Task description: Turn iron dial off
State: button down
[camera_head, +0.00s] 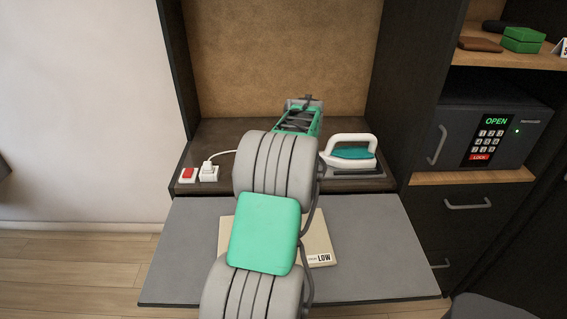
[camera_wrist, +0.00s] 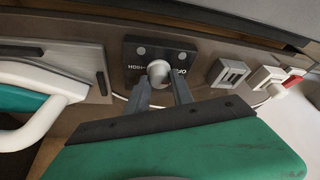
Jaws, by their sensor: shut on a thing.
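The iron dial (camera_wrist: 158,69) is a round pale knob on a dark panel (camera_wrist: 136,48) in the wrist view. The panel has upside-down lettering, HIGH at the left and OFF at the right. My gripper (camera_wrist: 161,78) is shut on the knob, one finger on each side. I cannot tell which way the knob points. The white and teal iron (camera_head: 350,153) rests on its dark stand at the right of the shelf; part of it shows at the left of the wrist view (camera_wrist: 22,100). In the head view my arm hides the dial and fingertips.
A white socket with a plug (camera_head: 208,173) and a red switch (camera_head: 188,175) sit left on the shelf. A grey board (camera_head: 365,240) extends in front, bearing a beige panel (camera_head: 318,236) marked LOW. A safe (camera_head: 490,135) stands at the right.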

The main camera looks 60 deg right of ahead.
dwell(0.3)
jog(key=c, duration=1.1)
grip_release()
jog(key=v, duration=0.8)
